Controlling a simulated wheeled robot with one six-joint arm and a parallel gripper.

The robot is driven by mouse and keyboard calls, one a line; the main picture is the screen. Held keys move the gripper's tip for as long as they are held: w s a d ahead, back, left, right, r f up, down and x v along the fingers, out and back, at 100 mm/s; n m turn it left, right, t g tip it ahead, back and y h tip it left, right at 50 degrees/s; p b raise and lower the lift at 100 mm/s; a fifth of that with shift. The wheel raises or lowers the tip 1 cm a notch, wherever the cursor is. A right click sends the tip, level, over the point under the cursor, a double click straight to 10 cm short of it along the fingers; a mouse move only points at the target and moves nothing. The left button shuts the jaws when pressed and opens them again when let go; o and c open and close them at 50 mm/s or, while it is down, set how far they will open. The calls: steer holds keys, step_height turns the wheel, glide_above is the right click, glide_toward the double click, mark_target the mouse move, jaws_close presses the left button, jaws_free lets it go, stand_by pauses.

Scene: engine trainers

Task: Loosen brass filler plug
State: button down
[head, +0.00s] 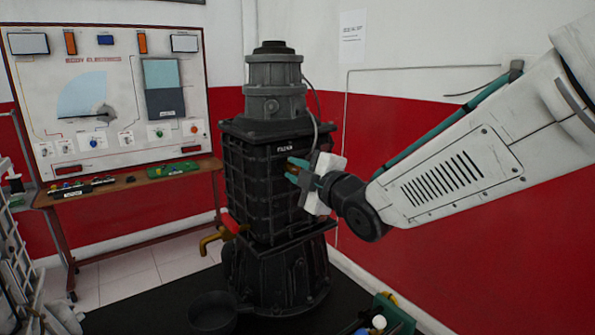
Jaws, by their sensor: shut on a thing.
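The dark engine trainer (262,190) stands upright in the middle of the head view, with a grey cylindrical top. My gripper (293,171) reaches in from the right, at the upper right part of its ribbed black body. Its teal fingers are shut on a small brass-coloured piece, the brass filler plug (291,164), at the body's face. The fingers cover much of the plug, so its seating and threads cannot be made out.
A brass tap with a red handle (217,238) juts out low on the left. A dark pan (212,312) sits below it. A body electrics board (110,95) stands at the left. A red and white wall is close behind my arm. Green and yellow items lie at the lower right.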

steer(key=shift+f+n, duration=0.1)
steer(key=shift+n, duration=1.9)
steer(key=c, duration=1.3)
jaws_free()
steer(key=v, duration=0.8)
